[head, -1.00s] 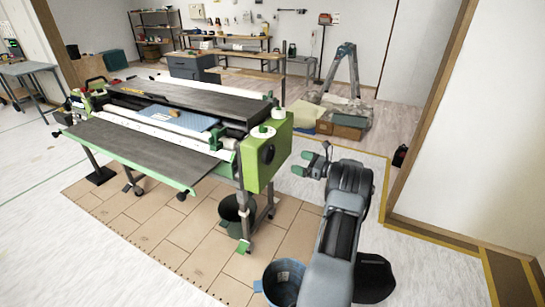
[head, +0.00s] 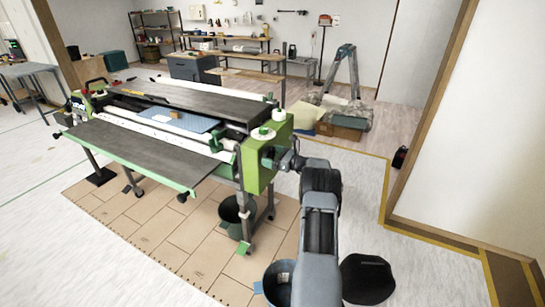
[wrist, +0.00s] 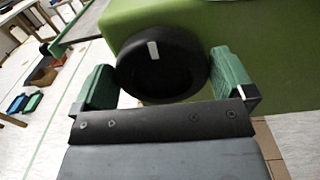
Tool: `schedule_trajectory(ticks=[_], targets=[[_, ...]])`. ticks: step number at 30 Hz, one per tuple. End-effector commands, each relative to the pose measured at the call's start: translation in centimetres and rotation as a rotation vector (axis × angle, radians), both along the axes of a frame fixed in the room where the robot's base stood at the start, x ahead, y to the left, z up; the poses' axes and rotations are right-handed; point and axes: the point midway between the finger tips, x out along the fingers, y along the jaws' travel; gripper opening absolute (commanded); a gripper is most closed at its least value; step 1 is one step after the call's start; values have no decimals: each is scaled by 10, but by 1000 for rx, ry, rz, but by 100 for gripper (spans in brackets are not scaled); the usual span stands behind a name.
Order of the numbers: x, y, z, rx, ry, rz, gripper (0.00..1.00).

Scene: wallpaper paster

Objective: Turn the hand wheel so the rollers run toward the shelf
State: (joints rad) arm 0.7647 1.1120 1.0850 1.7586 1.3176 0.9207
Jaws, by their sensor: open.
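The hand wheel (wrist: 165,75) is a black round knob on the green end housing (wrist: 270,35) of the pasting machine. A white mark shows on its face, near the top in the wrist view. My gripper (wrist: 163,62) is open, with one green-padded finger on each side of the wheel. A small gap seems to show at the left finger; contact at the right is unclear. In the head view my gripper (head: 277,156) is at the housing (head: 256,172) and mostly hides the wheel. White rollers (head: 150,132) lie along the machine. A shelf (head: 155,27) stands at the back left.
A dark board (head: 145,152) juts from the machine's front. A dark bin (head: 232,210) stands under the machine and a blue bucket (head: 275,280) beside my arm. A stepladder (head: 345,75) and boxes (head: 340,128) are behind right.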

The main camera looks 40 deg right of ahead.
Motion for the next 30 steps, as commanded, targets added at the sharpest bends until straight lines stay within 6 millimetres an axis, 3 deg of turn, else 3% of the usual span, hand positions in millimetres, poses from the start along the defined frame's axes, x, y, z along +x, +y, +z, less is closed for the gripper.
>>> schedule_trajectory(ticks=[7, 15, 23, 30], targets=[[0, 0, 0, 0, 0, 0, 99], [0, 0, 0, 0, 0, 1, 74], [0, 1, -3, -35, -19, 1, 74], [-1, 2, -7, -172, -93, 2, 74]])
